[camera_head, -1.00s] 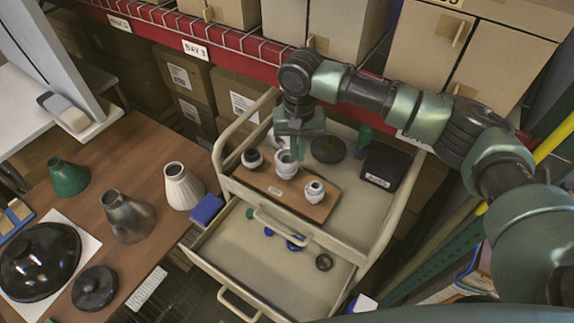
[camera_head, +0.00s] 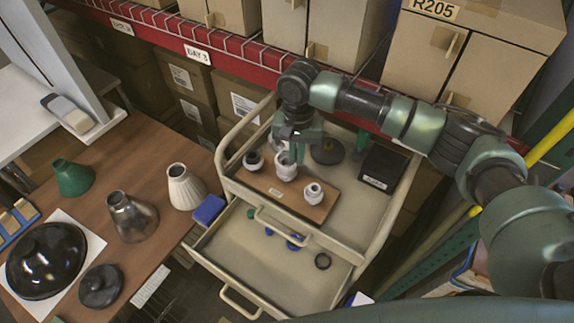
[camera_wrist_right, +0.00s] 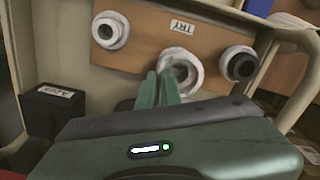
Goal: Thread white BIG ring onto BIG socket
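The BIG socket (camera_head: 286,172) stands in the middle of a wooden board, upright and pale. A white ring (camera_wrist_right: 195,72) shows around its top in the right wrist view; I cannot tell how far down it sits. My right gripper (camera_head: 297,140) is right over this socket. In the right wrist view its two green fingers (camera_wrist_right: 159,78) are close together at the ring's left edge and seem closed on its wall. They hide part of the ring. My left gripper is not in view.
The board (camera_head: 262,184) also bears a dark-topped socket (camera_head: 252,160) and a smaller white one (camera_head: 313,193). A black box (camera_head: 383,166) and a dark round part (camera_head: 327,151) lie behind on the cart. The open drawer (camera_head: 270,275) holds small rings. Lampshades stand on the left table.

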